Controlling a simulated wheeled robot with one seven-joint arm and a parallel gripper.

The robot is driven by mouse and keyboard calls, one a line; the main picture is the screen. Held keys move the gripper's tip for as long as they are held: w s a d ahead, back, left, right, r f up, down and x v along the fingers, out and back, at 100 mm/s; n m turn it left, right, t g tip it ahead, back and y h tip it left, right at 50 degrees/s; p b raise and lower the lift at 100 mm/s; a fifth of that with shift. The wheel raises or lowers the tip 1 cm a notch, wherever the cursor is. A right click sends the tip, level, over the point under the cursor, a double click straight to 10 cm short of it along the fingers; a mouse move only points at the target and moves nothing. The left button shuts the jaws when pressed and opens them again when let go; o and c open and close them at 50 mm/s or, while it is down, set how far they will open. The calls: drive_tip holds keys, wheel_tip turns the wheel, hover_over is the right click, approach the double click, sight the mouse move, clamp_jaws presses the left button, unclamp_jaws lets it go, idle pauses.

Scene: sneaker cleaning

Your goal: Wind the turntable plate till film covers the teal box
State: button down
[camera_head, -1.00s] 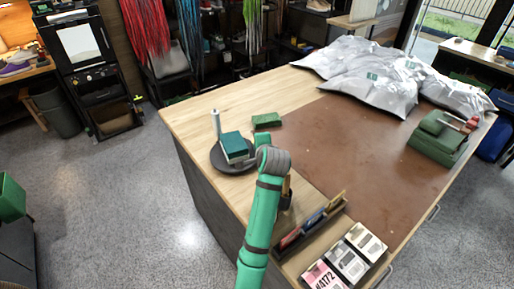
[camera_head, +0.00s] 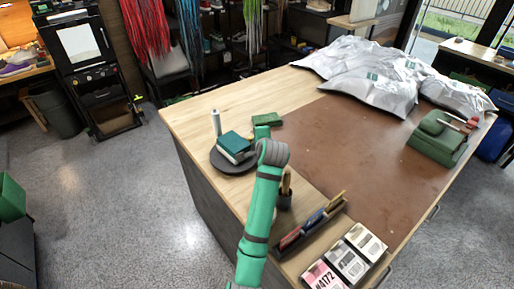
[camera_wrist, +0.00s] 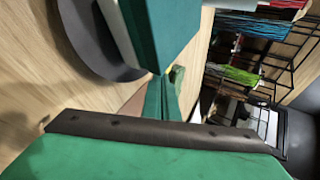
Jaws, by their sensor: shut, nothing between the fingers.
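The teal box (camera_head: 235,142) lies on a pale block or layer on the dark round turntable plate (camera_head: 222,168), near the table's left edge. A slim white upright post or roll (camera_head: 216,122) stands at the plate's back. I cannot make out film on the box. In the wrist view the teal box (camera_wrist: 165,30) fills the top middle, with the dark plate (camera_wrist: 90,45) to its left. My gripper (camera_wrist: 165,92) is shut and empty, its green fingers close to the box's near corner; I cannot tell if they touch. In the head view my wrist partly hides it.
A green block (camera_head: 267,119) lies behind the gripper. Silver bags (camera_head: 365,75) and a green press (camera_head: 437,138) lie farther off. The brown mat (camera_head: 350,150) is mostly clear.

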drive_tip(key=shift+w+a, duration=0.25)
drive_tip(key=shift+w, duration=0.3)
drive_tip(key=shift+w+a, duration=0.25)
drive_tip(key=shift+w, duration=0.3)
drive_tip(key=shift+w, duration=0.15)
drive_tip(key=shift+a, duration=0.2)
